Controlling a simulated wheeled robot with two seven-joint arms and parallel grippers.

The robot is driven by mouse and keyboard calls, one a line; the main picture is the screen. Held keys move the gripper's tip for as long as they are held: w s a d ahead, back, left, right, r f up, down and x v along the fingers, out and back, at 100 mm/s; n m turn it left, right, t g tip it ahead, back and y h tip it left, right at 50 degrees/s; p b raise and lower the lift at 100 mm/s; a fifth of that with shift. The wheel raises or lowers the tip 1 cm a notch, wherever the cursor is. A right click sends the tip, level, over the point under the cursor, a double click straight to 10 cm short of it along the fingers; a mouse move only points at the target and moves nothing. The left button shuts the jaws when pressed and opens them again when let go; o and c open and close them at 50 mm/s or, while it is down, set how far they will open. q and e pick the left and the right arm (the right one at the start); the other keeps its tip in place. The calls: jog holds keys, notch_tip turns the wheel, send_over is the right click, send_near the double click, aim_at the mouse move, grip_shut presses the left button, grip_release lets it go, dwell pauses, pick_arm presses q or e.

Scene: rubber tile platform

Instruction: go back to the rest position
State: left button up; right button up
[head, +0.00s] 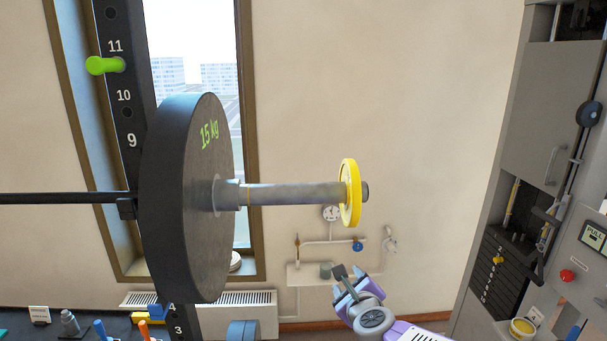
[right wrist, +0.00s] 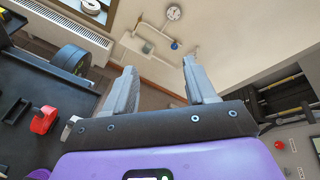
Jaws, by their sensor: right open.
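My right gripper (head: 349,284) shows at the bottom of the head view, below the barbell's sleeve end and apart from it. In the right wrist view its two fingers (right wrist: 160,76) are spread with nothing between them. My left gripper is not in view. The barbell sleeve (head: 295,194) carries a black 15 kg plate (head: 190,200) on its inner end and a yellow ring-shaped disc (head: 350,193) near its outer tip.
The black rack upright (head: 127,95) with a green peg (head: 105,65) stands at left. A grey weight-stack machine (head: 535,110) stands at right. A wall fixture with pipes (head: 310,272) is behind my right gripper. In the wrist view, a red weight (right wrist: 43,120) lies on the dark platform.

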jog(key=s+f+n+g+b, duration=0.15)
jog(key=f+n, duration=0.25)
jog(key=f, duration=0.7)
jog(key=s+f+n+g+y, duration=0.1)
jog(key=s+f+n+g, duration=0.25)
jog(key=f, duration=0.75)
jog(key=s+f+n+g+b, duration=0.15)
jog(key=f+n, duration=0.35)
jog(key=f, duration=0.6)
jog(key=s+a+f+n+g+y, duration=0.1)
jog(key=s+f+n+g, duration=0.2)
jog(key=s+f+n, duration=0.3)
jog(key=s+a+f+n+g+y+b, duration=0.1)
jog(key=s+f+n+g, duration=0.3)
jog(key=s+f, duration=0.8)
jog(key=s+n, duration=0.2)
jog(key=s, duration=0.4)
jog(key=shift+a+f+b, duration=0.15)
jog(key=shift+f+b, duration=0.15)
jog(key=shift+f, duration=0.1)
jog(key=shift+s, duration=0.1)
grip_shut()
